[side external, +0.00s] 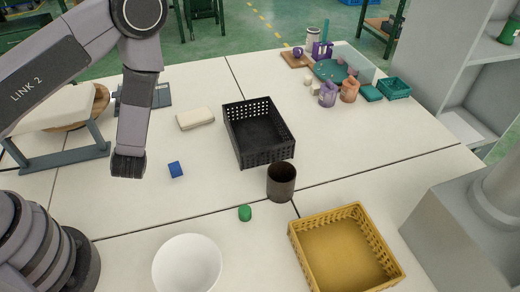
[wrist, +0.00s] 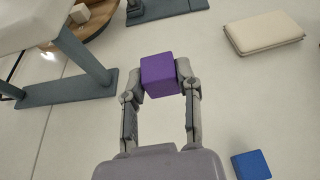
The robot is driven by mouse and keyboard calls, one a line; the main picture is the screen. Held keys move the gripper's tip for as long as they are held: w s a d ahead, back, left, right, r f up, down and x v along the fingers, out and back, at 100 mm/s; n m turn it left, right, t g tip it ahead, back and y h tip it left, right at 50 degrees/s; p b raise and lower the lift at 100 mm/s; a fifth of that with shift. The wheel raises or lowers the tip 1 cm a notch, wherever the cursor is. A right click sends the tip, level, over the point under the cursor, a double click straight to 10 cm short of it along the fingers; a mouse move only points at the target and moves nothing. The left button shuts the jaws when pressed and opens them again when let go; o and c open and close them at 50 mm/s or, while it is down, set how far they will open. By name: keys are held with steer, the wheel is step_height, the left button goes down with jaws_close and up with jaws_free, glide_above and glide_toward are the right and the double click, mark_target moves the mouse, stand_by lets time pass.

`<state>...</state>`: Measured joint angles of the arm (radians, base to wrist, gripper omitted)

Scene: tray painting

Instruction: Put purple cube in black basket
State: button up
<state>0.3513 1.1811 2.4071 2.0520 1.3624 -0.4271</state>
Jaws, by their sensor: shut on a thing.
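The purple cube (wrist: 160,76) is between the two fingertips of my gripper (wrist: 160,80) in the wrist view, and the fingers are shut on it. In the side view my gripper (side external: 128,165) hangs over the left part of the white table, and the cube is hidden there. The black basket (side external: 259,133) stands to the right of my gripper, near the middle of the table. It has perforated walls, and its visible inside looks empty.
A blue cube (side external: 176,169) lies between my gripper and the basket. A dark cup (side external: 281,182) stands just in front of the basket. A beige pad (side external: 196,118), green object (side external: 245,213), white bowl (side external: 187,265) and yellow basket (side external: 343,250) are around. A grey stand (side external: 65,156) is left.

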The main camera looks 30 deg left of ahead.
steer(key=w+d+r+m+t+h, duration=0.1)
steer(key=d+r+m+t+h, duration=0.35)
steer(key=d+r, duration=1.05)
steer(key=shift+m+g+h, duration=0.25)
steer(key=shift+m+g, duration=0.1)
steer(key=shift+m, duration=0.1)
steer(key=w+d+f, duration=0.2)
steer(key=w+f, duration=0.1)
steer(key=w, duration=0.1)
steer(key=w+d+f, duration=0.2)
steer(key=w+f, duration=0.2)
steer(key=w+d+f, duration=0.2)
steer(key=w+f, duration=0.1)
steer(key=w, duration=0.1)
steer(key=shift+w+f, duration=0.35)
steer(key=shift+w+d+f, duration=0.15)
steer(key=shift+w+f, duration=0.05)
steer(key=shift+f, duration=0.8)
steer(key=shift+w+d+f, duration=0.1)
steer(key=shift+w+f, duration=0.1)
steer(key=shift+f, duration=0.8)
steer(key=shift+f, duration=0.15)
steer(key=shift+f, duration=0.4)
